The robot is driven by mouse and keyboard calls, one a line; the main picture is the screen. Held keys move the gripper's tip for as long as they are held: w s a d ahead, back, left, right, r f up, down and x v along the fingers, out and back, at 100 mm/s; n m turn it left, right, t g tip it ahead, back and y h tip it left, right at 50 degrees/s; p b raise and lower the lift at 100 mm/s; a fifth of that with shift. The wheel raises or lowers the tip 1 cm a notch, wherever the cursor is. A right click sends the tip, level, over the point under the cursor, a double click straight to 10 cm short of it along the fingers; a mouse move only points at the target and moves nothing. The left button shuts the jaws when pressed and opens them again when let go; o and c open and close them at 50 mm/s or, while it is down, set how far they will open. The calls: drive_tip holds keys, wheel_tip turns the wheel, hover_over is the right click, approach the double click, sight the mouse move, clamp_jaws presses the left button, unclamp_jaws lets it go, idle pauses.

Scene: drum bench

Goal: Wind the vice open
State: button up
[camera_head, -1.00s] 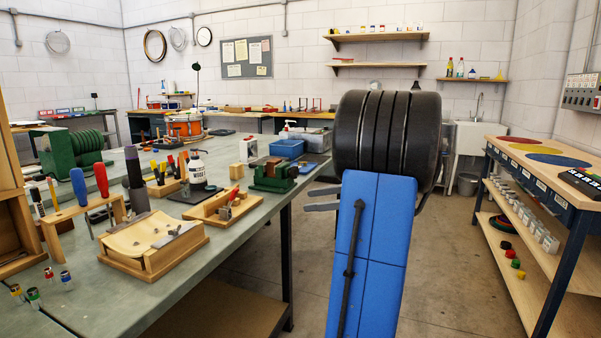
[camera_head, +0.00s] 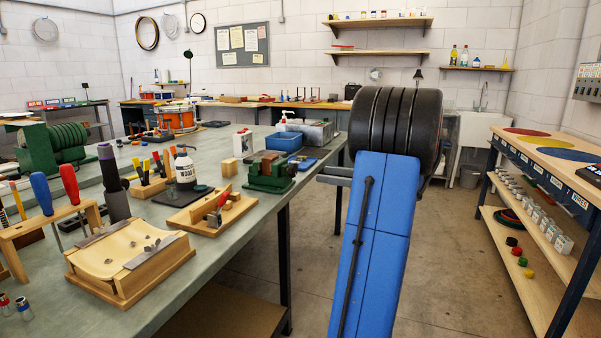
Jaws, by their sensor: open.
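The small green vice (camera_head: 268,178) stands on the near bench close to its right edge. Brownish jaw blocks show at its top; the gap between them and the winding handle are too small to make out. My gripper (camera_head: 322,175) is to the right of the vice in the picture, pointing left, with clear space between them. Its two grey fingers are apart and hold nothing. My blue arm and black wrist hide the rest of it.
A wooden shelf unit (camera_head: 527,236) stands at right. Open floor lies between.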

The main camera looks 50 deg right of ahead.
sight(295, 170)
drive_tip(key=x, duration=1)
drive_tip(key=shift+w+a, duration=0.15)
drive_tip(key=shift+w, duration=0.05)
drive_tip(key=c, duration=1)
